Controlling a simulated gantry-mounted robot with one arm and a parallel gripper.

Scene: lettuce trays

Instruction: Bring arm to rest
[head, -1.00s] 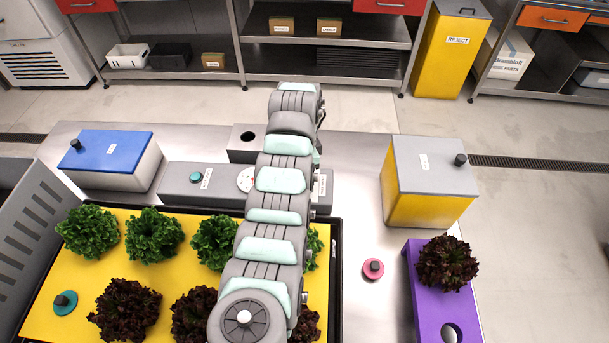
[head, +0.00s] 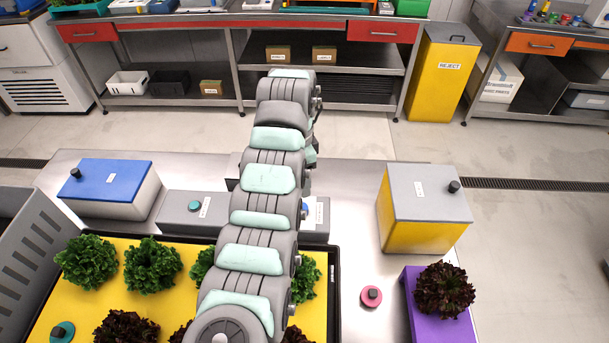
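My arm (head: 268,180) shows in the head view as a chain of grey and pale green segments. The black-rimmed tray (head: 337,290) with a yellow top lies under the arm's near part. Green lettuces (head: 153,264) stand in its back row, and dark red lettuces (head: 125,328) show at the bottom edge.
A blue-lidded box (head: 112,180) stands at the back left. A grey-lidded yellow box (head: 424,200) stands at the right. A purple stand (head: 423,318) holds a dark red lettuce (head: 444,290). A pink knob (head: 371,296) sits on bare table. A grey slotted crate (head: 38,232) is at the left edge.

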